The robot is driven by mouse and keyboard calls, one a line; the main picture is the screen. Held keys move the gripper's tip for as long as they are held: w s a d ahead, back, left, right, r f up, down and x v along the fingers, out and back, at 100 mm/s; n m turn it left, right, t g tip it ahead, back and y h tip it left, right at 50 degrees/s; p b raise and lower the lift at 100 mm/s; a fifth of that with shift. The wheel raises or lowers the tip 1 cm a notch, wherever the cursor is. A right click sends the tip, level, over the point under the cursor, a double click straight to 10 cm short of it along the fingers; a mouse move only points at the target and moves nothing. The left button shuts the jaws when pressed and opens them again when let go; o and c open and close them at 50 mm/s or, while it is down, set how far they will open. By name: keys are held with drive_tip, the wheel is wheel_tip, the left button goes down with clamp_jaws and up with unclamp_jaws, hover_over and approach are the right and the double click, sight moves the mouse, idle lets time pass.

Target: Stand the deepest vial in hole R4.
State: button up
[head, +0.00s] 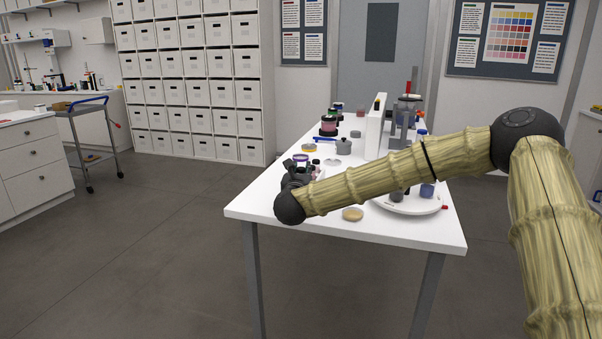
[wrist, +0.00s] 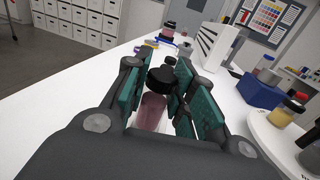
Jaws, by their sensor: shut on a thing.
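My gripper (wrist: 157,88) is shut on a vial (wrist: 151,112) with a black cap and dusky pink contents, which stands roughly upright between the green pads. In the head view my gripper (head: 297,174) is low over the near left part of the table, partly hidden by my own wrist. Small dark-capped pink items (head: 315,171) show just right of it; I cannot tell whether one is the held vial. Another dark cap (wrist: 170,60) shows just beyond the held vial. No hole labelled R4 can be read, and the vial's base is hidden.
The white table (head: 261,207) has free room at its front left. A round white tray (head: 409,209) with jars stands at right, with a tan disc (head: 352,214) near it. A tall white slotted block (wrist: 210,43) and a blue block (wrist: 262,91) stand right of my gripper.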

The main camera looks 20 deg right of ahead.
drive_tip(key=shift+f+b, duration=1.8)
drive_tip(key=shift+f, duration=0.15)
drive_tip(key=o, duration=1)
drive_tip(key=shift+s, duration=0.1)
drive_tip(key=v, duration=1.1)
drive_tip(key=shift+s+a, duration=0.15)
drive_tip(key=shift+s, duration=0.25)
drive_tip(key=shift+f, duration=0.1)
